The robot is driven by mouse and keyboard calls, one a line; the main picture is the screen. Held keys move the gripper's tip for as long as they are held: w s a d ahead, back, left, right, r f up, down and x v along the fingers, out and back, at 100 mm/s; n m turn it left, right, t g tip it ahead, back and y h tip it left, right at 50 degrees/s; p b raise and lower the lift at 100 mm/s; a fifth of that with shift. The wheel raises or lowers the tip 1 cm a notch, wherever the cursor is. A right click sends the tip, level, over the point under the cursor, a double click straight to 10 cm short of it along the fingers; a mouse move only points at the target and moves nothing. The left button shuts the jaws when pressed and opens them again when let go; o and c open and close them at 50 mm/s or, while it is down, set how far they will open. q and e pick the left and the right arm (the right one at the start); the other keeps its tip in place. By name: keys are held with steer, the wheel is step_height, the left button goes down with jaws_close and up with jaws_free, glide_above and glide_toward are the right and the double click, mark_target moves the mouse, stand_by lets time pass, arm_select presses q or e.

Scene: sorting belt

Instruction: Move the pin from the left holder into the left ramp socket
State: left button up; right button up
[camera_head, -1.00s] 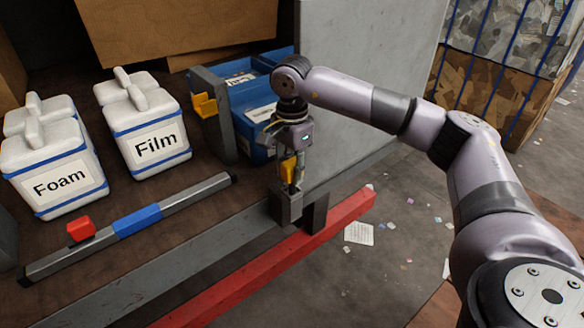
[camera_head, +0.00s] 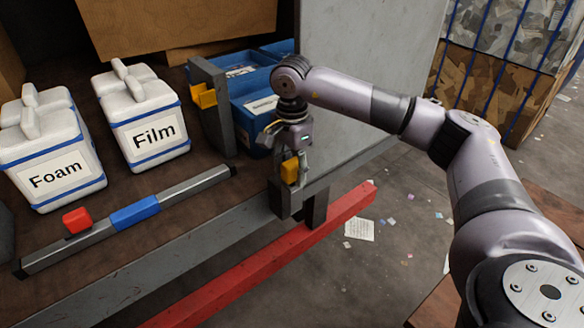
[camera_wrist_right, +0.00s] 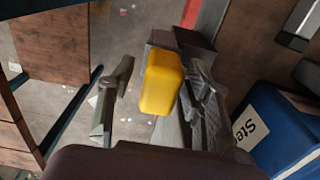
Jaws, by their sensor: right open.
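The yellow pin (camera_head: 290,171) stands upright at a grey block (camera_head: 285,203) on the table's front edge. It looks lowered into the block, but its lower end is hidden. My right gripper (camera_head: 291,168) is around the pin's yellow head and open. In the right wrist view the pin (camera_wrist_right: 161,82) lies between the spread fingers, with a clear gap to the left finger and the right finger close beside it. A grey upright post (camera_head: 213,110) with another yellow piece (camera_head: 204,95) stands further back left. My left gripper is not in view.
White bins labelled Foam (camera_head: 55,170) and Film (camera_head: 145,125) stand at left. A grey bar with a blue sleeve (camera_head: 134,213) and a red block (camera_head: 76,220) lie before them. Blue bins (camera_head: 250,105) and a grey panel (camera_head: 365,70) are behind my gripper. A red beam (camera_head: 270,265) runs below.

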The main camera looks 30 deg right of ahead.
stand_by(0.3)
step_height(320, 180, up, 12)
stand_by(0.4)
steer(key=shift+f, duration=0.1)
stand_by(0.3)
